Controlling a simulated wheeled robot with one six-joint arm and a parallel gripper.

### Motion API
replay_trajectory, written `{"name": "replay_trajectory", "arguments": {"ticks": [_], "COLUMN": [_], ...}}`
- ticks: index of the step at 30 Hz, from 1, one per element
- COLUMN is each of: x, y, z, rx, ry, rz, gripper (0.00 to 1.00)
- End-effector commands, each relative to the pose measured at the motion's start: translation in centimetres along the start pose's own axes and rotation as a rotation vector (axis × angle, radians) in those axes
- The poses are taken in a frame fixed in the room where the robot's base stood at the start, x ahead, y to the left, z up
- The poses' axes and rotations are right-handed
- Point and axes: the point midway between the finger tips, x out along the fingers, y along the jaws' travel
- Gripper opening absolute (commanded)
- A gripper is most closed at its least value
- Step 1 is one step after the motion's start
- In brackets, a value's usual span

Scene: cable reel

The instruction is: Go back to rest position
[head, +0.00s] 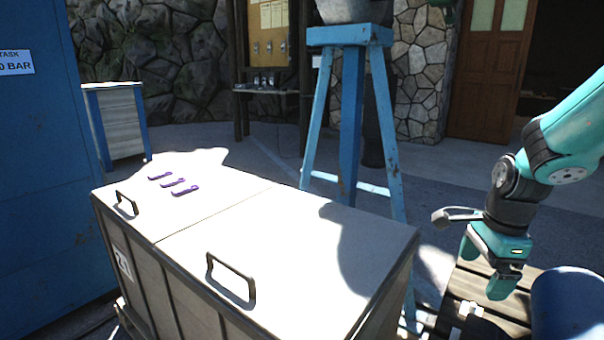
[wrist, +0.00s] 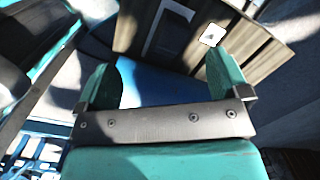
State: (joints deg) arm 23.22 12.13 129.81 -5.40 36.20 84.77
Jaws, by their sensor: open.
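My gripper (head: 486,274) is at the right of the head view, pointing down in front of a slatted wooden surface. In the wrist view its two teal fingers (wrist: 165,85) stand apart with nothing between them. Behind the fingers in the wrist view is a blue surface (wrist: 160,83), partly hidden by the gripper. No cable reel can be made out clearly in either view.
A pale lidded chest (head: 235,230) with black handles fills the middle front, with purple objects (head: 174,184) on top. A blue stand (head: 350,120) rises behind it. Wooden slats (head: 480,292) and a blue cylinder (head: 568,305) are at the right. A blue cabinet (head: 40,170) stands left.

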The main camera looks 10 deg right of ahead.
Motion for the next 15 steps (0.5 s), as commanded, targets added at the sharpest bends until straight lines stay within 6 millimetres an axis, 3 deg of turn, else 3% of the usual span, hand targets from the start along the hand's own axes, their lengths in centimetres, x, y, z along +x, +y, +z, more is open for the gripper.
{"name": "replay_trajectory", "arguments": {"ticks": [1,6,9,15], "x": [-1.0,-3.7,-5.0,-6.8], "y": [0.8,5.8,9.5,16.7], "z": [3.2,12.4,16.3,20.7], "rx": [-0.21,-0.985,-1.4,-2.078], "ry": [-0.026,-0.12,-0.169,-0.247], "rz": [-0.014,-0.07,-0.116,-0.217], "gripper": [0.93,0.93,0.93,0.93]}}
